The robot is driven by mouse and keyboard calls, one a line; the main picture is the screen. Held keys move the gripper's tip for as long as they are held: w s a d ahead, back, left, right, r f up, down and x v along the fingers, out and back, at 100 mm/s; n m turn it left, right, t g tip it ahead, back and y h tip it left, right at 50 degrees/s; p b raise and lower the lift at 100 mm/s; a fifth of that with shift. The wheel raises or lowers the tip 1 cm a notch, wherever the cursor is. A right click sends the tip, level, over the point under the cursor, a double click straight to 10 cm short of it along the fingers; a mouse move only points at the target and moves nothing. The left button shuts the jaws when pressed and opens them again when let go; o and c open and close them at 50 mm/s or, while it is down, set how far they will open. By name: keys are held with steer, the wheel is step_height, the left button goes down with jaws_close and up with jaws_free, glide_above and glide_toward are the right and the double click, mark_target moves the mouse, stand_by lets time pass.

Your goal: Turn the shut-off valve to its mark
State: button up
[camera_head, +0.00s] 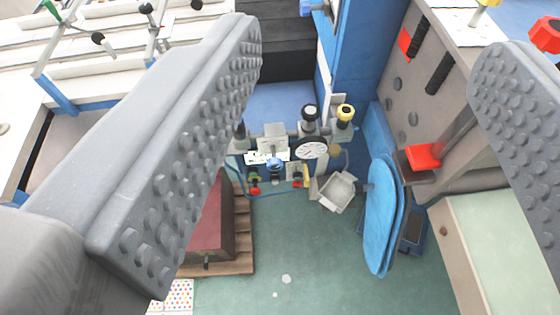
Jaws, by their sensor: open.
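My gripper (368,60) is open, with one grey studded finger on the left and one on the right. Nothing is between the fingers up close. Which of these is the shut-off valve I cannot tell, and no mark can be made out. The gripper is apart from all of them.
A blue column (360,50) rises behind the pipes. A blue rounded pad (381,215) and a grey tray (338,191) stand to their right. A dark red block (212,225) sits on a wooden pallet (243,235). Green floor (320,260) is mostly clear in front.

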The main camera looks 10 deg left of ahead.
steer(key=w+d+f+n+y+p, duration=0.1)
steer(key=w+d+f+n, duration=0.1)
steer(key=w+f, duration=1)
steer(key=w+d+f+n+y+p, duration=0.1)
steer(key=w+f+n, duration=0.1)
steer(key=w+f, duration=1.1)
steer(key=n+y+p, duration=0.1)
steer(key=y+p, duration=0.1)
steer(key=y, duration=0.1)
glide_toward(275, 168)
step_height(275, 168, up, 3)
steer(key=w+d, duration=0.2)
steer(key=w, duration=0.1)
steer(key=s+a+f+m+t, duration=0.2)
steer(key=s+f, duration=0.2)
steer(key=shift+f+b+x, duration=0.15)
steer(key=shift+b+x, duration=0.15)
steer(key=shift+x, duration=3.05)
steer(key=shift+f+b+x, duration=0.15)
steer(key=shift+b+x, duration=0.1)
steer(key=shift+x, duration=3.1)
steer(key=c, duration=1)
